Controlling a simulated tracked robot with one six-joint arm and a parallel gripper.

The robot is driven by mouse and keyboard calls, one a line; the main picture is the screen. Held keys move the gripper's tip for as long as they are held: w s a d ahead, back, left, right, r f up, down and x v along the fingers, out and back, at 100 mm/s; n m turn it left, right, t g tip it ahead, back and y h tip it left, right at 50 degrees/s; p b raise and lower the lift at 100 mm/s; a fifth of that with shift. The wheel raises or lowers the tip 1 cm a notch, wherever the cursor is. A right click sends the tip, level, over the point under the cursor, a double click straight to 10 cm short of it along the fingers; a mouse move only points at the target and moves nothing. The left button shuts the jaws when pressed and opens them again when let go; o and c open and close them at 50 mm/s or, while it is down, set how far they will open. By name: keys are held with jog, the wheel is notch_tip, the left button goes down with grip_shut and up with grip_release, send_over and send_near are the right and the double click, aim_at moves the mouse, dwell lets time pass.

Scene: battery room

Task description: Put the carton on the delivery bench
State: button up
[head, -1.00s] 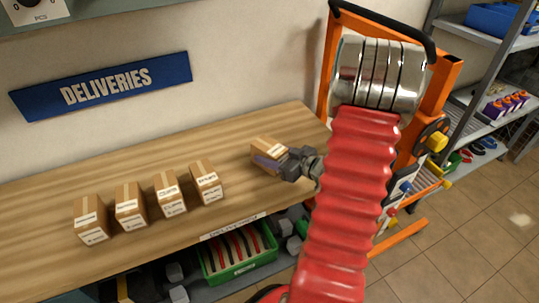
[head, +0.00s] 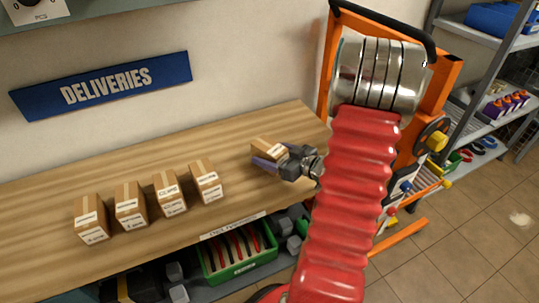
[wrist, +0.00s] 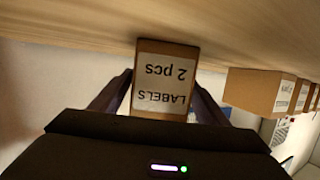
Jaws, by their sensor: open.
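A small brown carton (head: 268,149) with pale tape is on the right part of the wooden delivery bench (head: 110,190), apart from the row of other cartons. In the wrist view the carton (wrist: 166,78) shows a white label reading "LABELS 2 pcs", upside down. My gripper (head: 268,162) reaches in from the right, low over the bench. It is open, with one finger on each side of the carton; it also shows in the wrist view (wrist: 163,95). The carton appears to rest on the bench top. Its underside is hidden.
Several similar cartons (head: 172,195) stand in a row on the bench to the left. A blue "DELIVERIES" sign (head: 105,86) hangs on the wall behind. A green crate (head: 238,256) is below the bench. An orange frame (head: 440,85) stands at the bench's right end.

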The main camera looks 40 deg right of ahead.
jog(key=v, duration=1.2)
jog(key=shift+s, duration=0.15)
dwell(0.7)
